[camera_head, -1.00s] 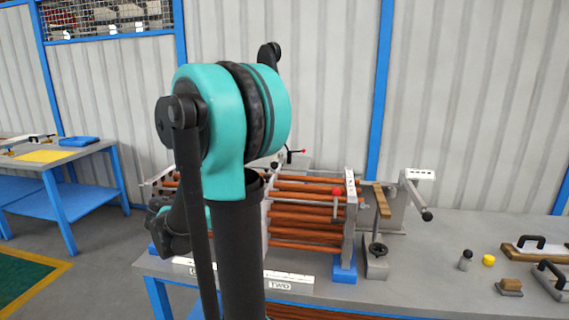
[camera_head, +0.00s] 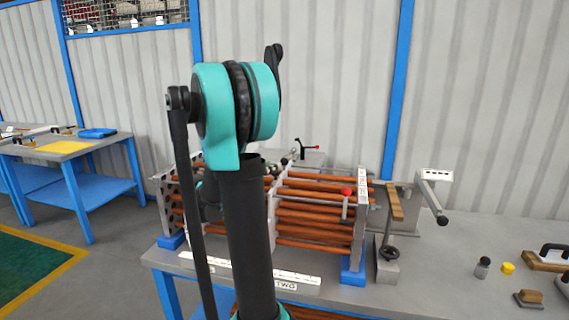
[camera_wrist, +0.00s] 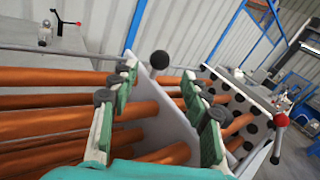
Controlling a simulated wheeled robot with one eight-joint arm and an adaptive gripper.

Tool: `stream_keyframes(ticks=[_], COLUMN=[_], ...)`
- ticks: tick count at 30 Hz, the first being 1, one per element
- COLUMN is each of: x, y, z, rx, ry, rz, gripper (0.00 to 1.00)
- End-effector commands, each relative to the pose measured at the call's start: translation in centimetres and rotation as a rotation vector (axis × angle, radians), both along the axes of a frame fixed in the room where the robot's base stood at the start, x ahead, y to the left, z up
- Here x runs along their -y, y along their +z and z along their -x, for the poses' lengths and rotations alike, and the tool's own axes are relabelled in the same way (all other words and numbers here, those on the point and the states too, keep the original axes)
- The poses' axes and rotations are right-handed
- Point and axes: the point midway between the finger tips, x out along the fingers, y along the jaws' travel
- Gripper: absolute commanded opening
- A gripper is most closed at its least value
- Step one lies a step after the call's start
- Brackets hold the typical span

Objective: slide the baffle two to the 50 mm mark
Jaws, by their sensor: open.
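In the wrist view a pale baffle plate (camera_wrist: 176,112) with a black ball knob (camera_wrist: 159,61) stands across the copper tubes. My gripper (camera_wrist: 160,76) is open, with one green-padded finger on each side of the plate. The right finger looks apart from the plate; contact on the left is unclear.
Copper tubes (camera_head: 318,209) run to the right end plate (camera_head: 359,215). A red-tipped clamp (camera_head: 304,148) is behind. Small parts (camera_head: 483,266) lie on the bench at right, with clear bench between.

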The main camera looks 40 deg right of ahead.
Motion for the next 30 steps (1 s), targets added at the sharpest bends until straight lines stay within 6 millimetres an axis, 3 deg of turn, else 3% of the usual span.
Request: stream_keyframes(ticks=[6,12,25,30], x=[4.3,6.6,7.5,7.4], y=[0.0,0.0,0.0,0.0], z=[-0.4,-0.8,-0.9,-0.9], rx=[0.001,0.001,0.001,0.001], ry=[-0.004,-0.001,0.001,0.001], rz=[0.000,-0.001,0.000,0.000], gripper=[0.47,0.47,0.47,0.26])
